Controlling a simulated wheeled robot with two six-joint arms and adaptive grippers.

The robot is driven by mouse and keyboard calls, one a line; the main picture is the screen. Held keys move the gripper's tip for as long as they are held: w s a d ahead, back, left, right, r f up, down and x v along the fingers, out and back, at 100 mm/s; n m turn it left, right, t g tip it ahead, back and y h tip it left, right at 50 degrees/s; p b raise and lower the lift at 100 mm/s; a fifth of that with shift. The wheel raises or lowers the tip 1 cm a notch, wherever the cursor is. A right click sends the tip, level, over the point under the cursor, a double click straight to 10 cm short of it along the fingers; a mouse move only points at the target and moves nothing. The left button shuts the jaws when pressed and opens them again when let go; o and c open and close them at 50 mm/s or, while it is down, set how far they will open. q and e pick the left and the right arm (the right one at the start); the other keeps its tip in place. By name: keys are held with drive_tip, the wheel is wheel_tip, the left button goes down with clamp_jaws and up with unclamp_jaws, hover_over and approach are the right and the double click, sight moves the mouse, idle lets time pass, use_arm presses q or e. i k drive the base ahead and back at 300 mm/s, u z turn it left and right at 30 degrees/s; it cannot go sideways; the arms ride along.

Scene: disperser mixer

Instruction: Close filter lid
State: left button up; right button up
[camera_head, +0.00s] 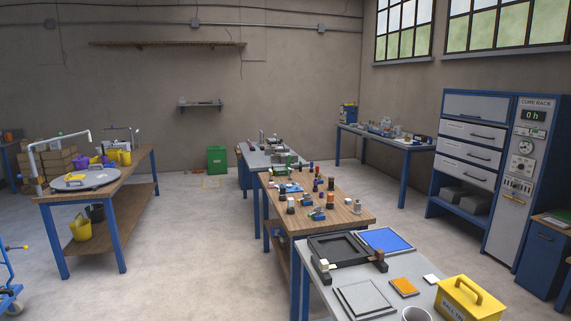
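I cannot tell for certain which thing is the filter lid. A round grey disc with a yellow handle (86,179) lies on the left wooden bench, under a grey bent pipe (40,160). On the near right table, a black square frame (337,249) lies flat with small blocks at its corners. A blue panel with a pale rim (385,240) lies flat beside it, and flat grey plates (364,299) lie in front. Neither of my grippers is in view.
The near right table (325,296) also holds a yellow box (462,298) and an orange pad (404,287). A wooden table (352,219) with many small parts stands behind it. A blue cart (9,290) is at the left edge. The floor between the benches is clear.

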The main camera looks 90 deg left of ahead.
sight(289, 162)
drive_tip(key=u, duration=0.45)
drive_tip(key=i, duration=4.65)
drive_tip(key=u, duration=2.75)
drive_tip(key=i, duration=2.9)
drive_tip(key=u, duration=1.15)
drive_tip(key=i, duration=0.2)
